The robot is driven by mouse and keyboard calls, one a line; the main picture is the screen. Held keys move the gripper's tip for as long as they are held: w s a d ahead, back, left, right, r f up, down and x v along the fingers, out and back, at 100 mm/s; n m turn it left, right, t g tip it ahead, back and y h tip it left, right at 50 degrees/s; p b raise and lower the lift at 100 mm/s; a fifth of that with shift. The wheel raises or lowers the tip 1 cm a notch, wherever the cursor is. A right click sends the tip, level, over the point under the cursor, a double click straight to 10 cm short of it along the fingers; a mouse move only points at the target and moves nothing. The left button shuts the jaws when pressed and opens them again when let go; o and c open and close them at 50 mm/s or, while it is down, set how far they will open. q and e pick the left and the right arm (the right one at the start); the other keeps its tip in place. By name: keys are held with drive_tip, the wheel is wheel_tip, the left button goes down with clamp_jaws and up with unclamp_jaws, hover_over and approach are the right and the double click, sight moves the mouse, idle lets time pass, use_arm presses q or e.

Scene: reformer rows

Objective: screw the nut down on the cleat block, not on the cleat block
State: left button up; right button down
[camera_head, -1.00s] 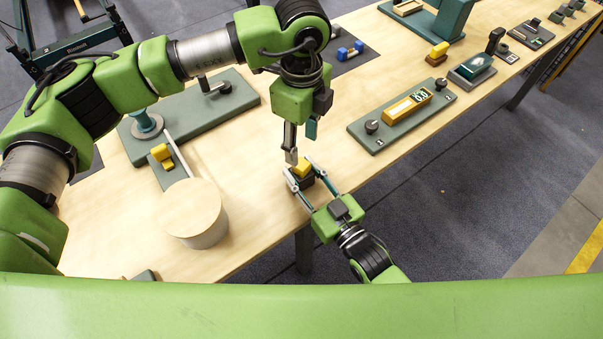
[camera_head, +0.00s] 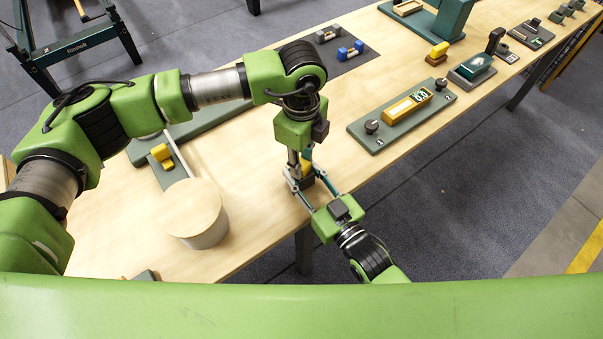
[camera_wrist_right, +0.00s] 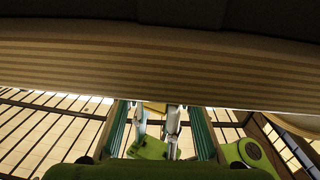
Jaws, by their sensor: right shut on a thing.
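A small dark block with a yellow top (camera_head: 307,166) is at the near edge of the wooden table. My right gripper (camera_head: 305,178) reaches in from the lower right with a finger on each side of it and is shut on it. My left gripper (camera_head: 298,168) points straight down at the same block, its fingers at or against the yellow top and partly merged with the right fingers, so its opening cannot be told. I cannot make out a nut there. In the right wrist view a bit of yellow (camera_wrist_right: 155,107) shows between the fingers.
A round light-wood-topped drum (camera_head: 192,208) stands left of the grippers. A green plate with a yellow piece (camera_head: 161,153) is behind it. A grey-green board with a yellow gauge (camera_head: 408,105) lies to the right. Another yellow-topped brown block (camera_head: 437,54) stands farther back.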

use_arm(q)
clamp_jaws()
